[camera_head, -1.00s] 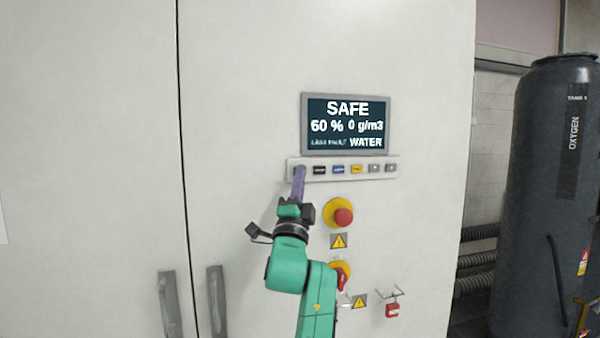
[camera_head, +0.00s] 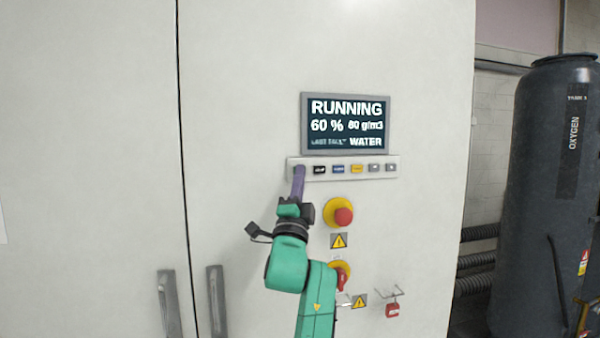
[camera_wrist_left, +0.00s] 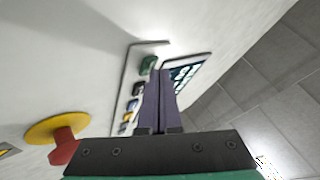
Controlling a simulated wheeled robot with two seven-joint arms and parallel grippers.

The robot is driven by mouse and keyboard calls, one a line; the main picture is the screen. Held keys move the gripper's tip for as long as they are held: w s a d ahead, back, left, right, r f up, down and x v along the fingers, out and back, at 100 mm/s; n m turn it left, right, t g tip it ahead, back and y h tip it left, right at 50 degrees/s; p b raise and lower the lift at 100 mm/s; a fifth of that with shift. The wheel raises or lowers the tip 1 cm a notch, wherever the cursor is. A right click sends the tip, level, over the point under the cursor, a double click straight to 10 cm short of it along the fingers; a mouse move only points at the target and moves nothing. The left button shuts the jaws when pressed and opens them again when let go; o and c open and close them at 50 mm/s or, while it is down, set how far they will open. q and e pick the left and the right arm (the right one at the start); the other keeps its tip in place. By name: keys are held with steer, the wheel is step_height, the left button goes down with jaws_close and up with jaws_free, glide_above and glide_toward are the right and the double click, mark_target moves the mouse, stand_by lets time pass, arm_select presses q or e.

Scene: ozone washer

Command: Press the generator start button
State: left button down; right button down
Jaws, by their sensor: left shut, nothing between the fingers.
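The button panel (camera_head: 345,169) is a pale strip on the white cabinet, below the display (camera_head: 346,125). The display reads RUNNING, 60 %, 80 g/m3, WATER. My left gripper (camera_head: 299,170) is shut and empty, with its purple fingertips at the left end of the panel. In the head view the fingers hide the leftmost button. In the left wrist view a green button (camera_wrist_left: 149,65) shows just beside the fingertips (camera_wrist_left: 160,72). I cannot tell whether the tips touch it. The right gripper is not in view.
A red emergency stop (camera_head: 343,216) on a yellow ring sits below the panel. A red rotary switch (camera_head: 340,278) and a red padlock (camera_head: 392,310) are lower. Cabinet handles (camera_head: 216,300) are at lower left. A dark oxygen tank (camera_head: 545,200) stands at right.

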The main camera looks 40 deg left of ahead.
arm_select(q)
steer(key=shift+s+d, duration=0.3)
steer(key=shift+d, duration=0.1)
steer(key=s+d, duration=0.2)
steer(key=d, duration=0.2)
steer(key=shift+s+d+b, duration=0.1)
steer(key=shift+s+b, duration=0.25)
steer(key=shift+s, duration=0.05)
stand_by(0.6)
